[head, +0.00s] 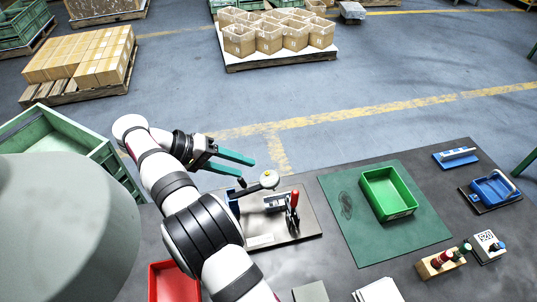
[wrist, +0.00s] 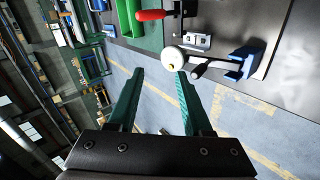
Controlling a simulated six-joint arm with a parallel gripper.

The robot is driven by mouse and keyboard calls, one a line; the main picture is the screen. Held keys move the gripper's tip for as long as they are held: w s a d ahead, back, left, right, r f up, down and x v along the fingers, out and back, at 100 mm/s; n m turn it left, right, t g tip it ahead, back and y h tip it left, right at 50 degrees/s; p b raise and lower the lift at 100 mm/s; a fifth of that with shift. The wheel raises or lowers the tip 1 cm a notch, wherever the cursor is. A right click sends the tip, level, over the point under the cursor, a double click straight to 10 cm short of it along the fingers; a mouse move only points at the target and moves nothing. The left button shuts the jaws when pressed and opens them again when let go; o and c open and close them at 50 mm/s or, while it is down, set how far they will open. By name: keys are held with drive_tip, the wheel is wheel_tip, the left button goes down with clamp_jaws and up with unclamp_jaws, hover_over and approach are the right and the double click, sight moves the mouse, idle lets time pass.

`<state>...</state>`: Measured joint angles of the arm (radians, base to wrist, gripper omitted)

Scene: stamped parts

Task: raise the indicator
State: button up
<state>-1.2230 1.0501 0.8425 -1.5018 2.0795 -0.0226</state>
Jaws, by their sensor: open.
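In the wrist view the indicator (wrist: 173,57) lies just beyond the fingertips, nearer the right finger. A blue block (wrist: 244,63) stands at the bar's other end. A red-handled clamp (head: 293,203) stands on the plate beside it. My gripper (head: 247,168) has two teal fingers, spread apart with nothing between them, behind the indicator in the head view. In the wrist view my gripper (wrist: 160,74) is also open. I cannot tell the exact gap to the indicator.
A green tray (head: 411,211) sits on a green mat (head: 436,232) to the right. A red bin (head: 157,270) is at the front left. A blue tray (head: 515,186) and a wooden holder (head: 426,270) are farther right.

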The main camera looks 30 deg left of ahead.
drive_tip(key=w+d+r, duration=0.3)
drive_tip(key=d+r, duration=0.1)
drive_tip(key=d, duration=0.2)
drive_tip(key=shift+d+r, duration=0.2)
drive_tip(key=shift+d, duration=0.2)
